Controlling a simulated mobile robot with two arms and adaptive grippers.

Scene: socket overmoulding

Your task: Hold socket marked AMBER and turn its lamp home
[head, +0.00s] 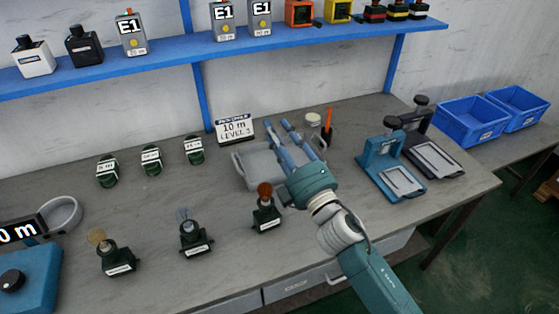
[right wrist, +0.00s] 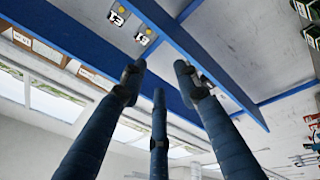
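Three dark sockets with lamps stand along the front of the bench in the head view. The left one (head: 118,262) has a pale tan lamp (head: 97,237). The middle one (head: 195,243) has a clear grey lamp (head: 183,215). The right one (head: 267,219) has an orange-brown lamp (head: 265,190). Their white labels are too small to read, so I cannot tell which says AMBER. My right gripper (head: 290,128) is above the grey tray, right of and behind the orange-brown lamp. Its blue fingers are spread and empty, also in the right wrist view (right wrist: 158,82). My left gripper is not in view.
Three small dark green labelled pieces (head: 151,160) stand behind the lamps. A grey tray (head: 245,180) lies under my right arm, with a sign (head: 234,129) behind it. Blue and black stands (head: 390,165) are at the right. A blue shelf (head: 170,52) runs above.

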